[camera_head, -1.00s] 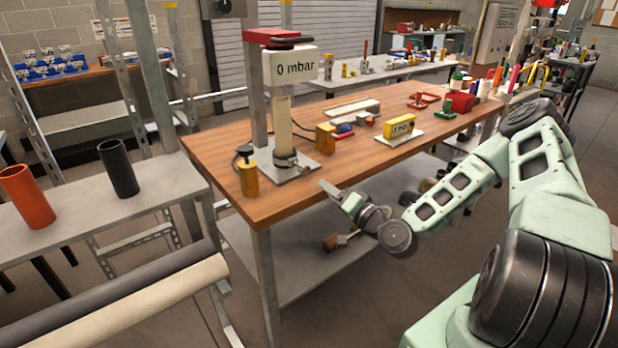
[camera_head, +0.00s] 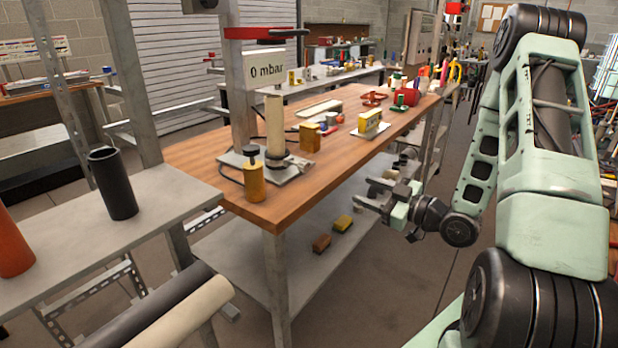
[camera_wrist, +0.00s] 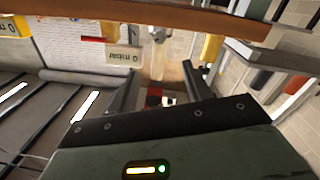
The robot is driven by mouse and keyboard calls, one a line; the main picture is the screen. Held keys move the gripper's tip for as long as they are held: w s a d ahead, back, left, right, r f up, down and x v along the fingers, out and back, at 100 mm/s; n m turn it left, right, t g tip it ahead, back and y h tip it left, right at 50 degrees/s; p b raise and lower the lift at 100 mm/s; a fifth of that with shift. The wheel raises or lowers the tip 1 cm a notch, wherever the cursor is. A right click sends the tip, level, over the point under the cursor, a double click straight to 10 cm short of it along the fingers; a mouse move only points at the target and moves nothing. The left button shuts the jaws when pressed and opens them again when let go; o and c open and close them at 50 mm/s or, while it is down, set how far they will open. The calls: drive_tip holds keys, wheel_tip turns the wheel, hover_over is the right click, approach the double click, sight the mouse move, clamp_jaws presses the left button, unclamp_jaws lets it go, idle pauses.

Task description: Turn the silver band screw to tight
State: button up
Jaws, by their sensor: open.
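A beige tube (camera_head: 274,124) stands upright on a grey metal plate (camera_head: 300,172) on the wooden workbench. A dark band (camera_head: 278,162) circles its foot; the silver screw is too small to make out. A "0 mbar" sign (camera_head: 266,71) is behind the tube and shows upside down in the wrist view (camera_wrist: 124,57). My gripper (camera_head: 369,194) is off the bench's front edge, right of the tube and apart from it. In the wrist view its two fingers (camera_wrist: 161,85) are spread, with nothing held between them.
A brass bottle-like part (camera_head: 254,183) stands at the bench's front left corner. A yellow gauge (camera_head: 370,125) and a brass block (camera_head: 309,137) are behind and right of the tube. A lower shelf (camera_head: 270,262) lies under the bench. A black cup (camera_head: 113,185) stands on the left table.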

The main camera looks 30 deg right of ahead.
sight(307, 168)
drive_tip(key=p+x, duration=0.2)
drive_tip(key=x, duration=1.5)
drive_tip(key=shift+a, duration=0.15)
drive_tip(key=c, duration=1)
